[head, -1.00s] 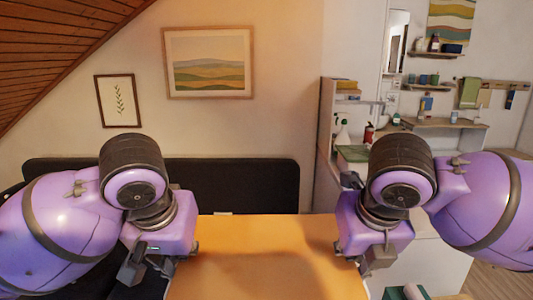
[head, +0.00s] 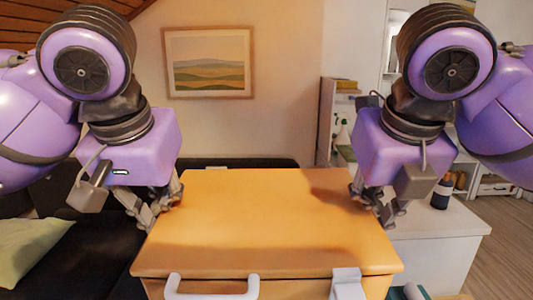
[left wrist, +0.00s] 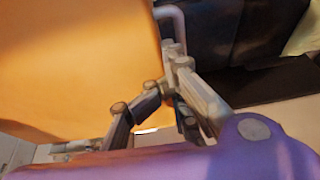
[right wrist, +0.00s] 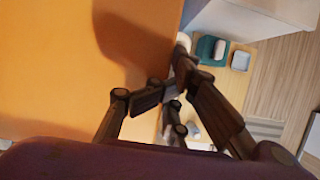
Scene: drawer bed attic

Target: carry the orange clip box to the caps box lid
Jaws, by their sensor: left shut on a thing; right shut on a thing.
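The orange clip box (head: 270,215) fills the lower middle of the head view, its flat lid facing up. A pale handle (head: 212,290) and a pale clip (head: 346,283) show on its near side, cut by the picture's edge. My left gripper (head: 166,205) is shut on the box's left side. My right gripper (head: 372,205) is shut on its right side. The box's orange face also fills much of the left wrist view (left wrist: 70,60) and right wrist view (right wrist: 60,60). I cannot make out the caps box lid.
A dark sofa (head: 95,240) with a pale green cushion (head: 30,245) is at the left. A white counter (head: 450,218) with a dark bottle (head: 442,193) stands at the right, behind the box. Wooden floor (head: 505,260) is open at the far right.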

